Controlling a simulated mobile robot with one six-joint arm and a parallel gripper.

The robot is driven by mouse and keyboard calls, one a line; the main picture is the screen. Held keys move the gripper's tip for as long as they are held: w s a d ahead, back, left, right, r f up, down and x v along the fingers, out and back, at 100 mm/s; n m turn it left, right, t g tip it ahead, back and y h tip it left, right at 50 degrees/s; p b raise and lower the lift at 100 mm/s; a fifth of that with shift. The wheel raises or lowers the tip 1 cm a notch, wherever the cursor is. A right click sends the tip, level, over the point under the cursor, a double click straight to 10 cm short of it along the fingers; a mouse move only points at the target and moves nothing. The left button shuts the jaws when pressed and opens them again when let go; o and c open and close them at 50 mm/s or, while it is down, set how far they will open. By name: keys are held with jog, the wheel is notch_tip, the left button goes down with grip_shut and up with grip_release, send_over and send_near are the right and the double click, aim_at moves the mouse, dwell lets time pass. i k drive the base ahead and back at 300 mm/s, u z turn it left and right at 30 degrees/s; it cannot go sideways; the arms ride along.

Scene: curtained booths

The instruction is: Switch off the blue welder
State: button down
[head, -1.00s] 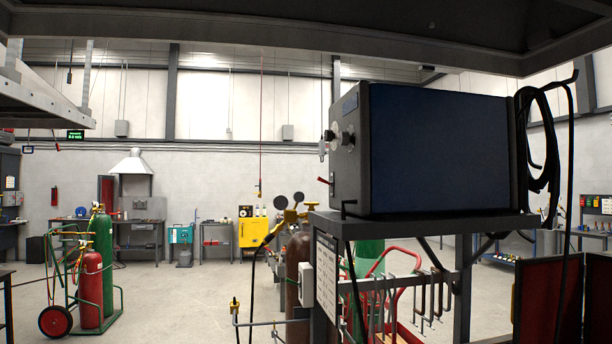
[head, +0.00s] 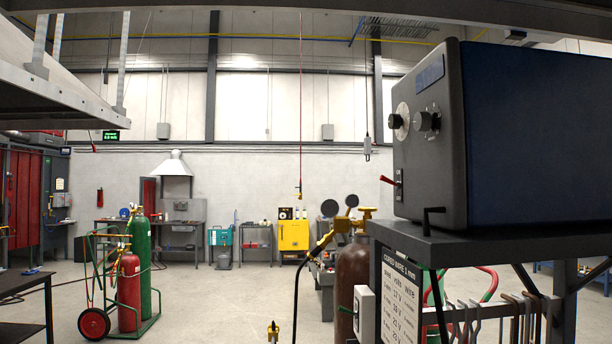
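The blue welder (head: 545,135) is a dark navy box with a grey front, standing on a dark shelf (head: 480,244) at the right of the head view. Its front faces left and is seen at an angle. Any on/off marking is too small to read. My gripper is not in view.
A brown gas cylinder (head: 352,285) with a brass valve stands just left of the shelf. A cart with red and green cylinders (head: 130,290) is at left. Clamps (head: 500,318) hang under the shelf. Open floor (head: 215,305) lies between. A yellow machine (head: 293,235) is at the back.

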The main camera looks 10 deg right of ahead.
aim_at(384, 178)
jog(key=u, duration=0.05)
jog(key=i, duration=1.05)
jog(key=z, duration=0.35)
